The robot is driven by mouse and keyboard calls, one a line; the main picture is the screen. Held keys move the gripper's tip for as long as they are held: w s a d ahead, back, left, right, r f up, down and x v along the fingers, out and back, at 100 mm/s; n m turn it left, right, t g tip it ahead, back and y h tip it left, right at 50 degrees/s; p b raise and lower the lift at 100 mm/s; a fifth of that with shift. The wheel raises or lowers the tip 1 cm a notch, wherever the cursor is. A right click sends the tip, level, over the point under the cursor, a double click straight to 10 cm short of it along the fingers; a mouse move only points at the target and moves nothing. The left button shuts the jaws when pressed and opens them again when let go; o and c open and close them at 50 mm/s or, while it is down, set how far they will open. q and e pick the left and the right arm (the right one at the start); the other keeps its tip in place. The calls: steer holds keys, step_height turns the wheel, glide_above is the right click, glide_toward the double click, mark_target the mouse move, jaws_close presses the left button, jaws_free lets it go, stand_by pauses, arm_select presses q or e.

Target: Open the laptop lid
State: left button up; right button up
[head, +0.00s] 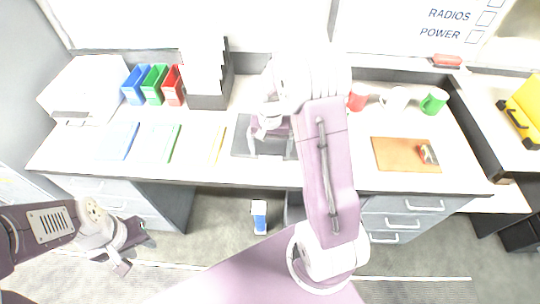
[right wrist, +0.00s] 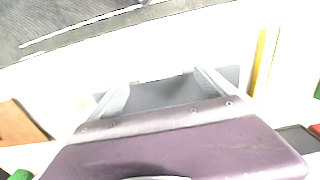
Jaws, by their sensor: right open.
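The laptop (head: 240,141) is a flat dark grey slab on the white desk, in the middle of the head view. Its lid looks closed, but my right arm hides much of it. My right gripper (head: 272,152) is over the laptop with its fingers apart and nothing between them. In the right wrist view the grey laptop (right wrist: 160,94) shows between and beyond the two fingers (right wrist: 165,92). I cannot tell whether they touch it. My left gripper (head: 132,252) is open and empty, low at the left, away from the desk.
Left on the desk (head: 300,178) are a printer (head: 85,88), colored binders (head: 153,84), folders and a yellow pencil-like strip (head: 217,143). Right are an orange-brown mat (head: 392,155), a red cup (head: 357,97) and a green mug (head: 434,101). A black organizer (head: 208,101) stands behind.

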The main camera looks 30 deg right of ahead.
mark_target(271, 159)
steer(key=shift+s+f, duration=0.25)
steer(key=shift+f, duration=1)
steer(key=shift+w+f, duration=0.1)
steer(key=shift+f, duration=0.25)
